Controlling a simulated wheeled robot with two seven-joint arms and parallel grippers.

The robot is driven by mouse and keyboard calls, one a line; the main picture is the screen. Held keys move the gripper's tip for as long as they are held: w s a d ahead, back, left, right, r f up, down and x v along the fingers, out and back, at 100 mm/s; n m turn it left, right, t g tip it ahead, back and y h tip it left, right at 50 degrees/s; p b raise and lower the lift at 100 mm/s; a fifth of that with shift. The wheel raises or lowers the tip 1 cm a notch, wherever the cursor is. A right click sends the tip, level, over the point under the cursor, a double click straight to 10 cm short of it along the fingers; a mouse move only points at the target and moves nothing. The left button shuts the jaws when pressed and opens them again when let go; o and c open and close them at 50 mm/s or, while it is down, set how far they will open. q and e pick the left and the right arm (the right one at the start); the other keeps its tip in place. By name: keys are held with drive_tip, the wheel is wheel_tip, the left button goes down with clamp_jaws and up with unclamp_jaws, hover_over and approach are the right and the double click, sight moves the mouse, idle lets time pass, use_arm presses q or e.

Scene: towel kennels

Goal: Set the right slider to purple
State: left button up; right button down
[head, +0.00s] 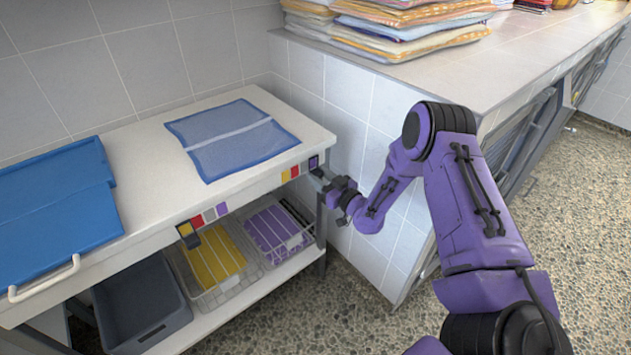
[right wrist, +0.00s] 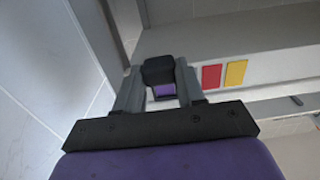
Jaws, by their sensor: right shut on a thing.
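The right slider is on the table's front edge near its right corner. Its color strip shows yellow, red and a purple patch (head: 313,163) at the right end. My right gripper (head: 318,176) is at that end. In the right wrist view my right gripper (right wrist: 160,88) is shut on the slider's black knob (right wrist: 158,69), with purple showing just below the knob between the fingers. The red patch (right wrist: 211,76) and yellow patch (right wrist: 236,73) lie uncovered to the right. The left slider's strip (head: 208,217) is further left, its dark knob (head: 192,241) at the yellow end.
A blue mesh cloth (head: 232,140) and a blue folded towel (head: 55,205) lie on the white table (head: 150,165). Below are a dark bin (head: 140,305) and wire baskets with yellow (head: 213,258) and purple (head: 275,228) towels. A tiled wall (head: 345,150) stands close to the right.

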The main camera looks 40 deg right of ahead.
drive_tip(key=shift+w+d+r, duration=0.1)
drive_tip(key=shift+d+r, duration=0.1)
drive_tip(key=c, duration=0.8)
unclamp_jaws()
drive_tip(key=shift+o, duration=0.6)
drive_tip(key=shift+d+f, duration=0.1)
drive_tip(key=shift+f, duration=0.05)
drive_tip(key=s, duration=1)
drive_tip(key=shift+s+d, duration=0.2)
drive_tip(key=shift+d, duration=0.15)
